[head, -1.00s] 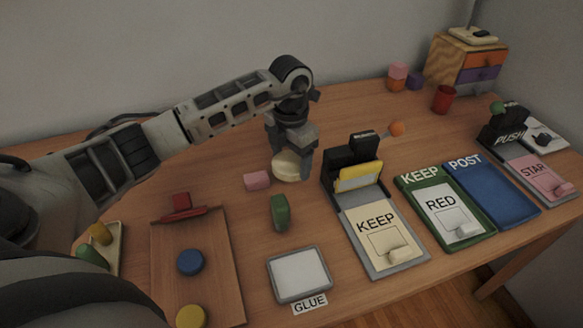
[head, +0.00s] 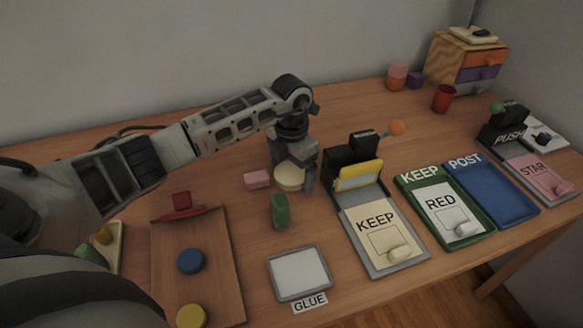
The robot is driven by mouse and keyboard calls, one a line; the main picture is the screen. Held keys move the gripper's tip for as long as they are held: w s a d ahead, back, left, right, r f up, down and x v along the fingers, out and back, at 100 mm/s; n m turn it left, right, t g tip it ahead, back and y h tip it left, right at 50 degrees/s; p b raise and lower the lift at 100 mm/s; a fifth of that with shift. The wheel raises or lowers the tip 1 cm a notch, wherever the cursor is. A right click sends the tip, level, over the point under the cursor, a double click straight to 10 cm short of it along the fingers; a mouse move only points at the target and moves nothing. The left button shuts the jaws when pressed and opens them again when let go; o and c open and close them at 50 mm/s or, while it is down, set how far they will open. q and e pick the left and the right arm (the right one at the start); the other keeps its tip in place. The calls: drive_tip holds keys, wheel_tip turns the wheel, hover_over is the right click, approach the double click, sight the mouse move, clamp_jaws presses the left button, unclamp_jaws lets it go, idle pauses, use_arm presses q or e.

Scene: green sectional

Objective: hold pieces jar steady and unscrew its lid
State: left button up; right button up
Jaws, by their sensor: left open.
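A cream round piece, seemingly the jar's lid (head: 290,178), sits on the table left of the black card holder. The jar body under it is mostly hidden, and I cannot tell how far the lid is turned. My left gripper (head: 294,172) points down over it, open, with one finger at its far left side and the other at its right. I cannot tell whether the fingers touch it. My right gripper is not in view.
A pink block (head: 257,179) and a green piece (head: 280,211) lie close by on the left and in front. The black holder with a yellow card (head: 358,176) stands just right. A glue tray (head: 299,273) and a wooden board (head: 215,262) are nearer.

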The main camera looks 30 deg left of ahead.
sight(291, 172)
use_arm(q)
wheel_tip(291, 172, up, 12)
drive_tip(key=shift+r, duration=0.2)
drive_tip(key=shift+s, duration=0.1)
